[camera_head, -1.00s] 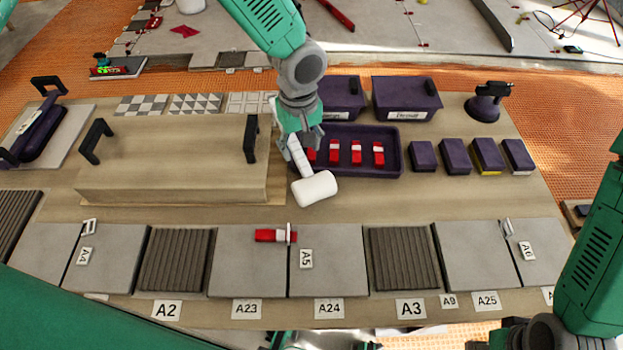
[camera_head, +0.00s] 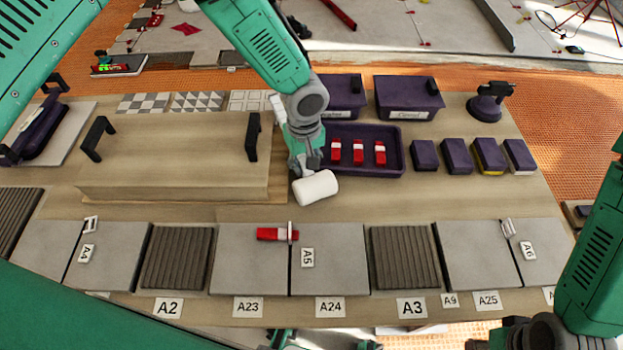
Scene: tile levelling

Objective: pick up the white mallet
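The white mallet lies on the wooden table in the head view, its cylindrical white head (camera_head: 315,187) in front of the purple tray. Its handle is mostly hidden behind my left gripper. My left gripper (camera_head: 306,168) comes down from above and is at the handle, just behind the head. Its fingers are small and partly hidden, so I cannot tell whether they are closed on the handle. My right arm shows at the right edge; its gripper cannot be made out.
A purple tray (camera_head: 393,170) with red-and-white pieces stands right of my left gripper. A large wooden board with black handles (camera_head: 180,160) is to the left. Grey tiles (camera_head: 330,275) line the front, with a red-handled tool (camera_head: 270,234) on them. Purple blocks (camera_head: 424,155) stand right.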

